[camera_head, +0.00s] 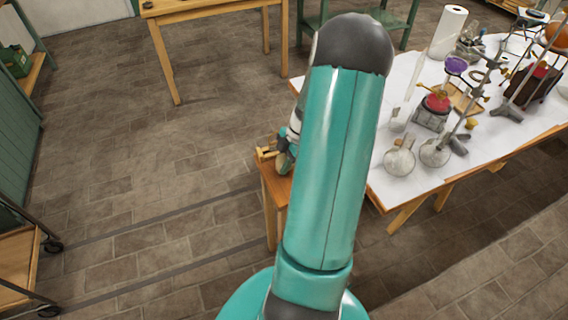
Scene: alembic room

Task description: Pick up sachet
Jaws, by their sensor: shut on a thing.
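My gripper (283,151) shows only in part, at the left edge of my large teal arm link. It is low over the near end of a small wooden table (272,200). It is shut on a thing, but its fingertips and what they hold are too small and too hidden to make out. I cannot pick out a sachet anywhere in this view. My arm covers the middle of the picture and much of the small table.
A white-topped bench (388,180) on the right carries round glass flasks (399,160), a paper roll (447,32), clamp stands and other glassware. Another wooden table (210,14) stands at the back. A wheeled cart (18,262) is at lower left. The stone floor between is clear.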

